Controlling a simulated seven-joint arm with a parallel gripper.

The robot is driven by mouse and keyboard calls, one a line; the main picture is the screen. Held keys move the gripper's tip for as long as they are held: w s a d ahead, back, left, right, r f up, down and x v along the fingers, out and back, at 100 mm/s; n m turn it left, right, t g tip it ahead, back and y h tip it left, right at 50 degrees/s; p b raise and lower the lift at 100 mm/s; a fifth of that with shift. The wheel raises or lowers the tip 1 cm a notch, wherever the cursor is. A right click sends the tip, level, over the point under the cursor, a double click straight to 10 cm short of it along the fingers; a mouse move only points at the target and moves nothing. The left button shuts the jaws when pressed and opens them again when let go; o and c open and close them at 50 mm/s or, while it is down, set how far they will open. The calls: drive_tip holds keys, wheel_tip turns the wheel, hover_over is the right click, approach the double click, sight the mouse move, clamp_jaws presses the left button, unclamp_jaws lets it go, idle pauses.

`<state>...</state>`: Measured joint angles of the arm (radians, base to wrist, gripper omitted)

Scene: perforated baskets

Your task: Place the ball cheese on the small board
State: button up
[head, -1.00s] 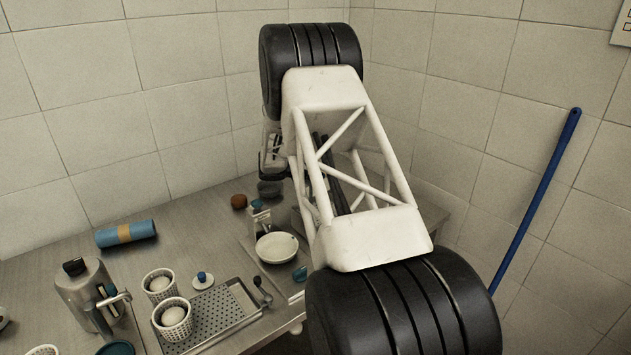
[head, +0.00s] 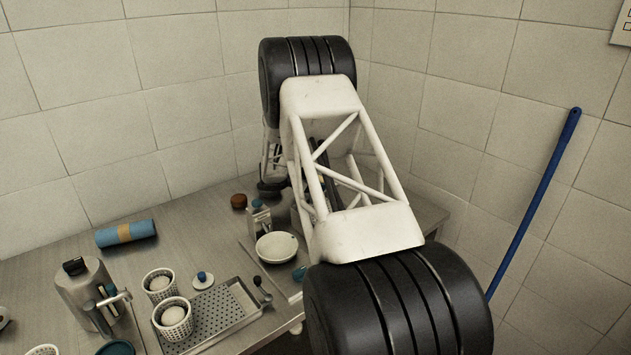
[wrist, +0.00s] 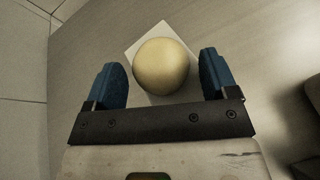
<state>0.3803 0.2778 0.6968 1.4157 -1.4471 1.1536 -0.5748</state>
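The ball cheese (wrist: 162,66), a smooth pale yellow ball, lies between the two blue fingers of my gripper (wrist: 163,80) in the wrist view. A gap shows on each side between ball and fingers, so the gripper is open. The small board (wrist: 140,46), a pale square, shows beneath the ball, with its edges and corners sticking out around it. The ball appears to be over or on the board; the contact is hidden. In the head view my arm hides the ball and the board.
In the head view, a white bowl (head: 277,247), a brown round item (head: 239,201) and a blue roll (head: 126,233) are on the table. Perforated baskets (head: 172,330) with white balls stand by a perforated tray (head: 238,314) and a metal canister (head: 72,292). Walls close off the back.

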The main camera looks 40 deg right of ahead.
idle(0.3)
drive_tip(key=shift+r, duration=0.2)
drive_tip(key=v, duration=1.2)
drive_tip(key=shift+s, duration=0.1)
idle(0.4)
drive_tip(key=s+a+r+m+t+y, duration=0.1)
drive_tip(key=s+a+r+m+y, duration=0.25)
drive_tip(key=s+a+r, duration=0.6)
drive_tip(key=s+a+r+m+y, duration=0.35)
drive_tip(key=s+a+r, duration=0.35)
drive_tip(key=s+a, duration=0.4)
drive_tip(key=s+a+m+t+y, duration=0.1)
drive_tip(key=s+a+m+y, duration=0.1)
drive_tip(key=s+a, duration=0.3)
drive_tip(key=s+a+r+m+t+y, duration=0.1)
drive_tip(key=s+a, duration=0.5)
drive_tip(key=s, duration=0.8)
drive_tip(key=s+a+m+t+y, duration=0.2)
drive_tip(key=s+a, duration=0.3)
drive_tip(key=s, duration=0.5)
drive_tip(key=shift+a+r+m+y, duration=0.15)
drive_tip(key=shift+r+m+y, duration=0.15)
drive_tip(key=shift+m+y, duration=0.4)
